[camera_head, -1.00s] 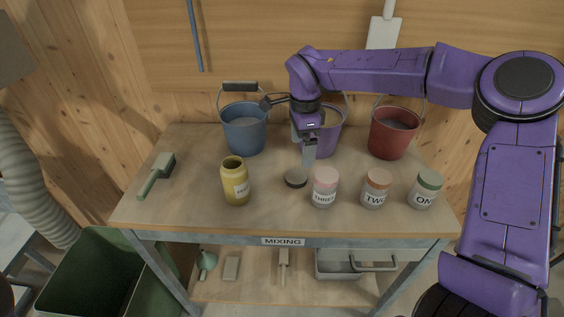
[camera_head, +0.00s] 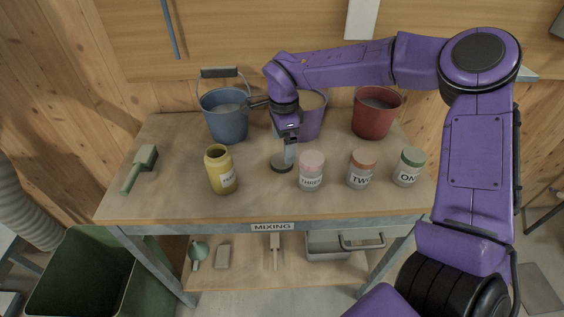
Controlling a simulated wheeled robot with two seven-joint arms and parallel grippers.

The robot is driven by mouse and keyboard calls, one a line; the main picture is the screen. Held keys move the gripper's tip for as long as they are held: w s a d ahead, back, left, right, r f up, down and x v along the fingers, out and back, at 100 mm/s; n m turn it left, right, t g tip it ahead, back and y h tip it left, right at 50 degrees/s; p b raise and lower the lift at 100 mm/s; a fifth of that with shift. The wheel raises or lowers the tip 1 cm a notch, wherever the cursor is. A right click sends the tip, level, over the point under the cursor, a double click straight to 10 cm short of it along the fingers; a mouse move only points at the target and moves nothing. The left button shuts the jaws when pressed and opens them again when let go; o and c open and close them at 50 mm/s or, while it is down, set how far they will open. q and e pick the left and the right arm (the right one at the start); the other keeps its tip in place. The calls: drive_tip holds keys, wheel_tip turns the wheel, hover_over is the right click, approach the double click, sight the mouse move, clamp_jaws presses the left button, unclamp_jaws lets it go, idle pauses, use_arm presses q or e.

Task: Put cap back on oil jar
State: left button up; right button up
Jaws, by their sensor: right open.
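The yellow oil jar (camera_head: 221,171) stands upright and open-topped left of centre on the mixing table. A dark round cap (camera_head: 279,166) lies on the table to its right. My right gripper (camera_head: 289,163) points down at the cap, with its fingers at the cap's right side and overlapping it in the picture. It is open, and whether the fingers touch the cap cannot be told. My left gripper is out of view.
Jars labelled THREE (camera_head: 312,172), TWO (camera_head: 361,170) and ONE (camera_head: 408,168) stand right of the cap. A blue bucket (camera_head: 226,122), a purple bucket (camera_head: 314,117) and a red bucket (camera_head: 374,115) stand behind.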

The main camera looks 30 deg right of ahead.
sight(282, 161)
drive_tip(key=shift+f, duration=0.1)
drive_tip(key=f, duration=0.5)
drive_tip(key=shift+a+p, duration=0.35)
drive_tip(key=shift+p, duration=0.05)
drive_tip(key=shift+s, duration=0.1)
drive_tip(key=c, duration=1.1)
